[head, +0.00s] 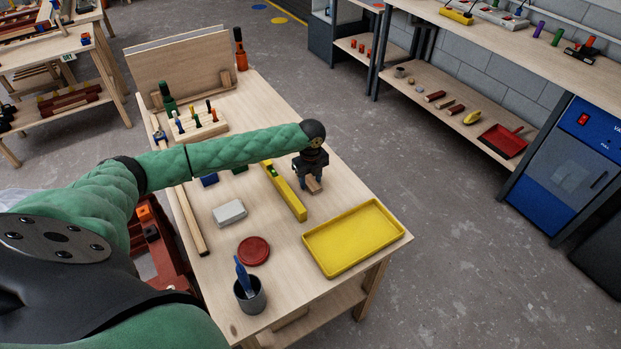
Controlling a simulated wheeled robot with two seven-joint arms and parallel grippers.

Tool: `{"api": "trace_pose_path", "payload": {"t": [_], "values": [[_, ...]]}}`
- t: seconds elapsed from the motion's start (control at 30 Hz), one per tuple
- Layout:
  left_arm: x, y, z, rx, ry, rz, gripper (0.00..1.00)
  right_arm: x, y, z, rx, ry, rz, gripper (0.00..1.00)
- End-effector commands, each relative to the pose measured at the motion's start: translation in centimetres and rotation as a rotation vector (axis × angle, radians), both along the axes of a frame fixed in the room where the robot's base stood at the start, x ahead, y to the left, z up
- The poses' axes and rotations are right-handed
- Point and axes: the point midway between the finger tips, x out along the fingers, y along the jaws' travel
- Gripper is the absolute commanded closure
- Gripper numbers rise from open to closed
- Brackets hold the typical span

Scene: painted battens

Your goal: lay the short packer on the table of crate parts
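My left gripper (313,183) hangs over the right half of the near wooden table (345,188), pointing down. A small pale wooden block (314,186), which looks like the short packer, sits between its fingers. The fingers appear shut on it; its upper part is hidden by the gripper. I cannot tell whether its lower end touches the tabletop. Another table (60,45) at the upper left bears wooden and reddish parts; I cannot tell for certain which table is the one of crate parts. My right gripper is not in view.
A grey-white block (230,212), red disc (253,251), and cup (250,295) stand nearer me. A tool block (198,125) is further back.

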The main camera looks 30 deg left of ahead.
Motion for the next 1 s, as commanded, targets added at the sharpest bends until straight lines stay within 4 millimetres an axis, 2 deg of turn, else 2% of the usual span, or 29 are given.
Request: {"api": "trace_pose_path", "payload": {"t": [0.3, 0.47, 0.53, 0.57, 1.0], "values": [[0.0, 0.0, 0.0, 0.000, 0.000, 0.000, 0.43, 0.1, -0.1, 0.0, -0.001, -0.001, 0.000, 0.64], [0.0, 0.1, 0.7, 0.000, -0.001, 0.000, 0.43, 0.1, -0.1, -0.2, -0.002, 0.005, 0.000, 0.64], [0.1, 0.1, 1.4, 0.002, -0.001, 0.000, 0.43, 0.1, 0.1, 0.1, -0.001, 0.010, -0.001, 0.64], [0.1, 0.1, 1.9, 0.001, -0.002, -0.001, 0.43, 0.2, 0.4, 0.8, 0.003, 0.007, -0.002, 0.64], [0.1, 0.0, 10.0, -0.001, -0.003, 0.000, 0.43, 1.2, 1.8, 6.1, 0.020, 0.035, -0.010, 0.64]]}}
